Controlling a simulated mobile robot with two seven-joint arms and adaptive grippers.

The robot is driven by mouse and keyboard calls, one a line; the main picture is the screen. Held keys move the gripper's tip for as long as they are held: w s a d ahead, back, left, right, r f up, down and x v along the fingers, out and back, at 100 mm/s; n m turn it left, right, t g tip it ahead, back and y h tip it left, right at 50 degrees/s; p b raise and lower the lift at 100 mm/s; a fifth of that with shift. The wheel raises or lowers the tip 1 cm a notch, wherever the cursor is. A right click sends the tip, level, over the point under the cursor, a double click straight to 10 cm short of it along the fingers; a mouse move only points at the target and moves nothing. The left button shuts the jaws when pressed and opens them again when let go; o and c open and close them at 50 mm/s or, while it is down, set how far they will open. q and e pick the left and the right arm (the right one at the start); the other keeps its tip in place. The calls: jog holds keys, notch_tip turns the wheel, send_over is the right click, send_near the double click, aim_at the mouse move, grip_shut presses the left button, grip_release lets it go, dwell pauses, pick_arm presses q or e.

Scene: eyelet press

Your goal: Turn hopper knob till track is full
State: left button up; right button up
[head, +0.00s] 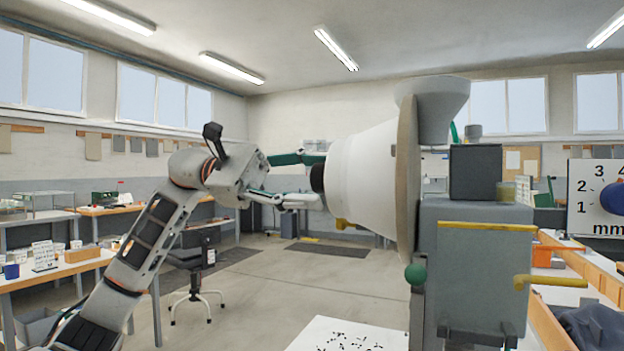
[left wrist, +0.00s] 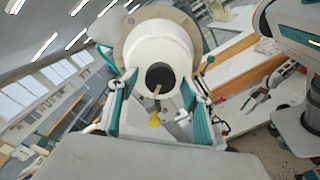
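The hopper (head: 375,180) is a large white drum with a tan disc behind it, on the grey press (head: 470,270). Its black knob (head: 317,178) faces left; in the left wrist view the knob (left wrist: 160,77) is a dark round end. My left gripper (head: 322,179) has one finger above the knob and one below. In the left wrist view its fingers (left wrist: 160,108) stand apart on either side, with gaps to the knob. A yellow part (head: 342,224) shows under the drum. I cannot make out the track. My right gripper is not clearly seen.
A green ball (head: 415,274) and a yellow handle (head: 550,282) stick out from the press. A white sheet with small dark bits (head: 345,337) lies in front. A numbered mm board (head: 598,197) stands at right. Benches line the left; a stool (head: 195,285) stands behind my left arm.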

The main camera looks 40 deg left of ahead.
pick_arm(q)
jog(key=v, duration=1.2)
dwell(0.5)
